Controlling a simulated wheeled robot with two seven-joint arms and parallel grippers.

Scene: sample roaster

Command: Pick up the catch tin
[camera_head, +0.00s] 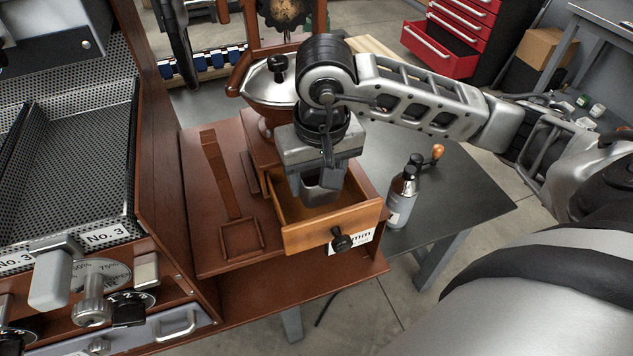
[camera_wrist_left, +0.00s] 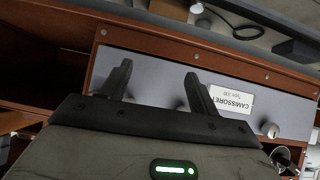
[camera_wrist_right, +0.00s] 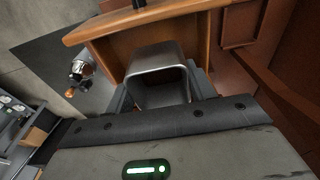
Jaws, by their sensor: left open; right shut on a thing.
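The catch tin (camera_wrist_right: 157,62) is a small grey metal box with an open top. In the right wrist view it sits between the fingers of my right gripper (camera_wrist_right: 163,92), which is shut on it. In the head view my right gripper (camera_head: 322,180) points down over the open wooden drawer (camera_head: 333,226), and the tin (camera_head: 320,192) shows below it, inside or just above the drawer; its base is hidden. My left gripper (camera_wrist_left: 155,90) is open and empty in front of a grey panel with a label; it is not seen in the head view.
A wooden frame with a handle (camera_head: 240,236) lies left of the drawer. The mill's metal hopper (camera_head: 272,85) stands behind my right gripper. A perforated tray (camera_head: 70,170) is at the left.

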